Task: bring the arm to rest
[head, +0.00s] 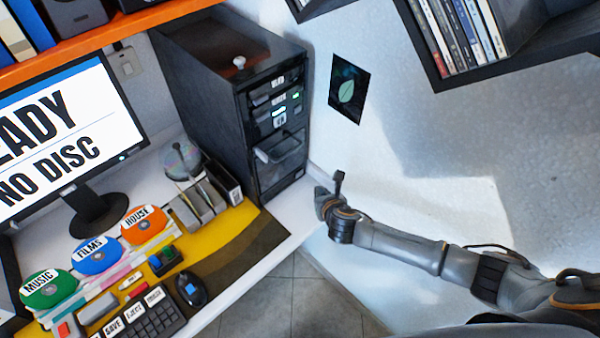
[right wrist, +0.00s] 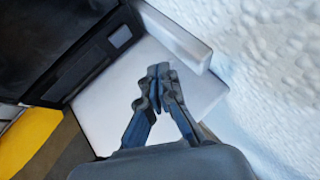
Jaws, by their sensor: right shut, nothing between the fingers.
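My right arm (head: 400,244) reaches in from the lower right in the head view. Its gripper (head: 322,196) is by the right end of the white desk, in front of the black computer tower (head: 225,100). In the right wrist view the two fingers (right wrist: 158,75) are together and hold nothing, with the white desk surface (right wrist: 105,95) behind them. Whether the fingers touch the desk I cannot tell. My left gripper is not in view.
A monitor (head: 62,135) reading "NO DISC" stands at the left. A dark shelf (head: 470,85) with cases hangs at the upper right. A textured white wall (head: 430,150) is close beside the arm.

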